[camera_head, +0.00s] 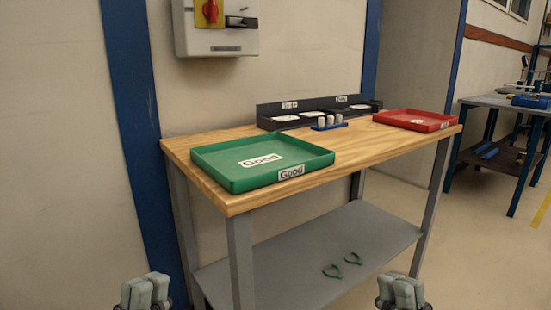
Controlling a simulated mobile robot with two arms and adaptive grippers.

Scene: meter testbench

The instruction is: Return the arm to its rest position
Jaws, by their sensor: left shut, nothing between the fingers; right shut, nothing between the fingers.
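My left gripper (147,291) shows at the bottom edge, left of centre. It is shut and empty, in front of the workbench and below its top. My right gripper (403,292) shows at the bottom edge, right of centre. It is also shut and empty, low in front of the bench. Both grippers are apart from the bench and touch nothing that I can see. The arms behind them are mostly out of the frame.
The wooden-topped workbench (365,151) holds a green "Good" tray (213,165), a red tray (448,124), a dark testbench (272,124) and a blue block with pale cylinders (329,127). Its lower shelf (290,262) bears green pieces (353,259).

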